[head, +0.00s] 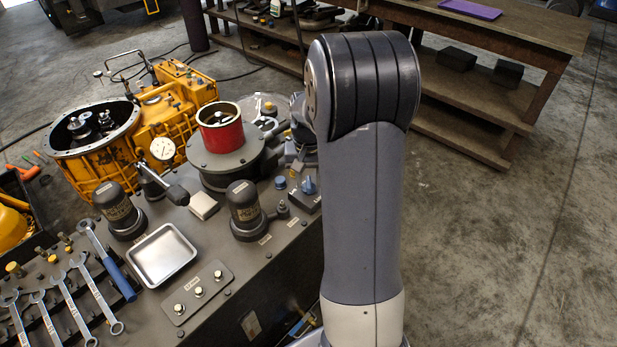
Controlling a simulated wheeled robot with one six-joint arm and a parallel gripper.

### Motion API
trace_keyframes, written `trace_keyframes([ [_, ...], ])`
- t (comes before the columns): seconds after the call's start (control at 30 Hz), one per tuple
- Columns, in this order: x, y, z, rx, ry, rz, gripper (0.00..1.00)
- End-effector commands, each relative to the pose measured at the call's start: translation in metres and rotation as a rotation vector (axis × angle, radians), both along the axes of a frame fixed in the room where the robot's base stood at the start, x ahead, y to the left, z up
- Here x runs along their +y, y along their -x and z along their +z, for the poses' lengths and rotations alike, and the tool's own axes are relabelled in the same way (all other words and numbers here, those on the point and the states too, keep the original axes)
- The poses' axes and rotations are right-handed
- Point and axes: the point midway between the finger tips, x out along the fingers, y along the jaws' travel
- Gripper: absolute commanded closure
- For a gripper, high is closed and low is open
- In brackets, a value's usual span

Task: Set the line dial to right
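A blue knob (309,185) stands on a small dark box (302,201) at the right end of the bench, just left of my forearm. It may be the line dial; I cannot read its marks or tell which way it points. A second small blue knob (280,182) is just left of it. My arm's wrist parts show behind the forearm, above and beyond the box. My gripper is mostly hidden there, and its fingers cannot be made out. A round white gauge (162,148) stands on the bench farther left.
The dark bench (262,268) holds a red cylinder (221,133) on a round grey base, two dark motor-like units (244,203), an empty metal tray (163,255), a three-button plate (198,291) and several wrenches (92,290). A yellow housing (98,150) stands behind. Floor right is clear.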

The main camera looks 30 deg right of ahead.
Motion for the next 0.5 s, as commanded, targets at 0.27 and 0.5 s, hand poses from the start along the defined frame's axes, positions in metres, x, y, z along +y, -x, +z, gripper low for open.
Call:
trace_keyframes([
  [0.27, 0.000, -0.001, 0.030, -0.006, 0.002, 0.000, 0.66],
  [0.5, 0.000, -0.001, 0.078, -0.005, 0.001, 0.000, 0.66],
])
